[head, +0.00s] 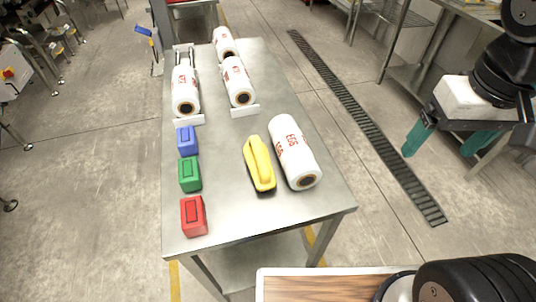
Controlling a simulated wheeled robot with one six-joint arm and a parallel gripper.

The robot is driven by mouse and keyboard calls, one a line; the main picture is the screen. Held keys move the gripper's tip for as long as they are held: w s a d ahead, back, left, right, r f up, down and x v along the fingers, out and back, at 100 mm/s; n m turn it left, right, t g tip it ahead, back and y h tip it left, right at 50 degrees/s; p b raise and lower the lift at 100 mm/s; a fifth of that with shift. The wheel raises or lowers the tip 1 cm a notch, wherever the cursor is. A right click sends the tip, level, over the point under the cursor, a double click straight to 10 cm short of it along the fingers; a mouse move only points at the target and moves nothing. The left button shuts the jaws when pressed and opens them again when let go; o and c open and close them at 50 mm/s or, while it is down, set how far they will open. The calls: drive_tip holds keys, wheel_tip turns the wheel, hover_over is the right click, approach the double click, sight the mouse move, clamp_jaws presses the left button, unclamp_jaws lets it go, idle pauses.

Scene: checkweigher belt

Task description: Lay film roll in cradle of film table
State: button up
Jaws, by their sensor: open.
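A white film roll (287,148) with red lettering and a dark core lies on the bare top of the steel film table (222,210), at its right side. Other white film rolls rest toward the back: one on the left (186,88), one to its right (238,80), and one farther back (224,42). White end plates show below the front two. Metal cradle parts (184,53) show bare behind the left roll; the rolls hide most of the cradles. My gripper (445,158) is open and empty, its teal fingers pointing down, off the table's right side, well apart from the loose roll.
A yellow handled object (259,163) lies just left of the loose roll. A blue block (187,140), a green block (190,174) and a red block (194,216) line the table's left edge. A steel bench (455,25) stands behind my arm. The front middle of the tabletop is clear.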

drive_tip(key=w+a+f+n, duration=0.1)
drive_tip(key=w+a+f, duration=0.2)
drive_tip(key=w+a, duration=0.45)
drive_tip(key=n+g, duration=0.1)
drive_tip(key=n, duration=0.1)
approach(292, 147)
drive_tip(key=w+f, duration=0.1)
drive_tip(key=f, duration=0.1)
drive_tip(key=w+f, duration=0.1)
drive_tip(key=f, duration=0.1)
drive_tip(key=w+f, duration=0.1)
drive_tip(key=shift+w+d+f, duration=0.15)
drive_tip(key=shift+d+f, duration=0.25)
drive_tip(key=f, duration=0.7)
drive_tip(key=shift+s+a+f, duration=0.1)
drive_tip(key=shift+s+f, duration=0.15)
drive_tip(key=shift+f, duration=0.1)
drive_tip(key=c, duration=1.2)
drive_tip(key=shift+r, duration=0.15)
drive_tip(key=shift+c, duration=0.3)
